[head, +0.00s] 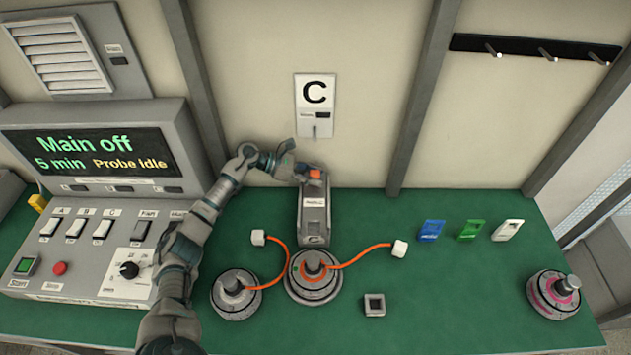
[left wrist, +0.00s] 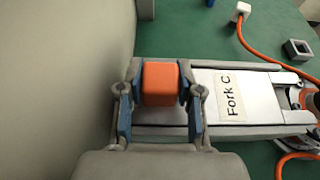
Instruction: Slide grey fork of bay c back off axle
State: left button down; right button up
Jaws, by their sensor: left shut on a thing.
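The grey fork of bay C (head: 313,218) lies on the green bench below the wall sign C. In the left wrist view it carries a "Fork C" label (left wrist: 229,96). Its orange block handle (left wrist: 160,83) is at its wall end. My left gripper (head: 311,175) is shut on this handle, one finger on each side (left wrist: 158,100). The hub motor with an orange ring (head: 314,278) and upright axle (head: 313,262) stands in front of the fork. The fork's front end is close to the motor's rear edge; I cannot tell if they touch. My right gripper is not in view.
Orange cables with white plugs (head: 399,248) lie on both sides. A second hub motor (head: 236,293) stands left, a pink-marked one (head: 553,294) far right. A square grey piece (head: 374,305) and coloured tags (head: 431,231) lie right. The wall is close behind the handle.

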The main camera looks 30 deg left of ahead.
pick_arm(q)
jog(key=shift+w+a+r, duration=0.15)
jog(key=shift+r, duration=0.05)
jog(key=c, duration=1.2)
grip_release()
jog(key=o, duration=0.4)
jog(key=shift+w, duration=0.1)
jog(key=shift+o, duration=0.2)
jog(key=shift+w+f, duration=0.1)
jog(key=shift+f, duration=0.05)
notch_tip(320, 180, up, 10)
jog(key=shift+a+f, duration=0.1)
